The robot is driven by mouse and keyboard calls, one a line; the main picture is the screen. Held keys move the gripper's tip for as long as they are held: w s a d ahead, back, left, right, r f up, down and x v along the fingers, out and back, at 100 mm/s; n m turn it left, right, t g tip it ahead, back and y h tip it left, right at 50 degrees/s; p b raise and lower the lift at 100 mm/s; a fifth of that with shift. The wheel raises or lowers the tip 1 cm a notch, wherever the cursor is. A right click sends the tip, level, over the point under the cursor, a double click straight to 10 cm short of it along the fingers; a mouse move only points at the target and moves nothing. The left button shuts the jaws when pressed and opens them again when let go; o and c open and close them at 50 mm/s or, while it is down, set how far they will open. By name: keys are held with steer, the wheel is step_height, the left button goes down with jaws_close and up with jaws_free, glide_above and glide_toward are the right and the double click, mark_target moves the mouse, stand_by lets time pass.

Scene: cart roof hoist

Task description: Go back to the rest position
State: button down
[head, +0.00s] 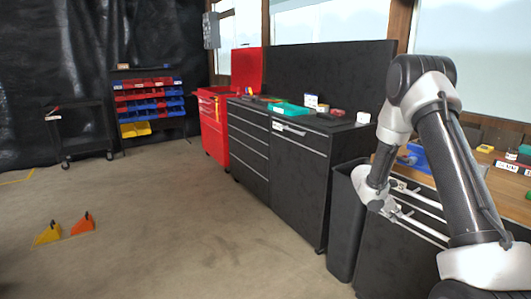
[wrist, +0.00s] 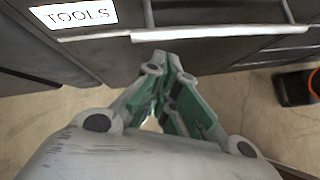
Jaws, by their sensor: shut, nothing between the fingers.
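My gripper (wrist: 163,60) is shut and empty in the wrist view, its green-sided fingers meeting at the tips. It hangs in front of a dark cabinet (wrist: 215,15) with a white TOOLS label (wrist: 73,14). In the head view my gripper (head: 392,208) is small and partly hard to make out, low beside the workbench drawers. My arm is bent, rising at the right and coming down to the gripper. Nothing is held.
A tall dark bin (head: 346,222) stands just left of my gripper. Black drawer cabinets (head: 300,180), a red tool cabinet (head: 213,130) and a black cart (head: 80,130) line the back. Yellow (head: 48,234) and orange (head: 83,224) wedges lie on the floor. The floor at the middle is free.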

steer(key=s+a+r+m+g+y, duration=0.15)
steer(key=s+r+m+g, duration=0.25)
steer(key=s+r+m, duration=1.25)
steer(key=s+a+r+m+t+y, duration=0.1)
steer(key=s+a+r+t+y, duration=0.2)
steer(key=s+a+r, duration=0.4)
steer(key=s+a+r+m+t+y, duration=0.2)
steer(key=s+a+r, duration=0.5)
steer(key=s, duration=0.7)
steer(key=shift+r+t+y, duration=0.35)
steer(key=shift+t+y, duration=0.25)
steer(key=shift+y, duration=0.45)
